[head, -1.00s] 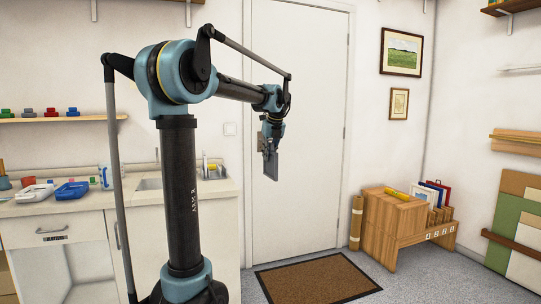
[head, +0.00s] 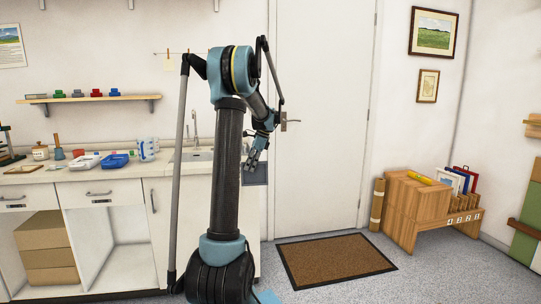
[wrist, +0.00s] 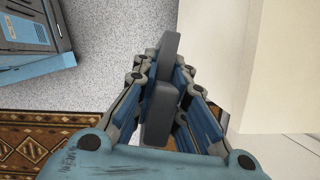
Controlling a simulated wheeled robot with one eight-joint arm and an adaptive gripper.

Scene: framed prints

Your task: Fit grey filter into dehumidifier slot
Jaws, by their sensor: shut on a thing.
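The grey filter (head: 255,173) is a flat, dark grey slab. It hangs below my gripper (head: 257,158) in the head view, beside my arm's column and in front of the counter's right end. In the wrist view, my gripper (wrist: 165,80) is shut on the filter (wrist: 160,118), which shows edge-on between the fingers, above the floor. The column hides part of the filter's left side in the head view. I cannot make out a dehumidifier or its slot in either view.
A counter (head: 90,183) with a sink (head: 192,155) stands at left, with an open cubby (head: 122,250) below. A brown doormat (head: 335,258) lies before the white door (head: 325,120). A wooden print rack (head: 418,205) stands at right. A patterned rug (wrist: 45,140) shows in the wrist view.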

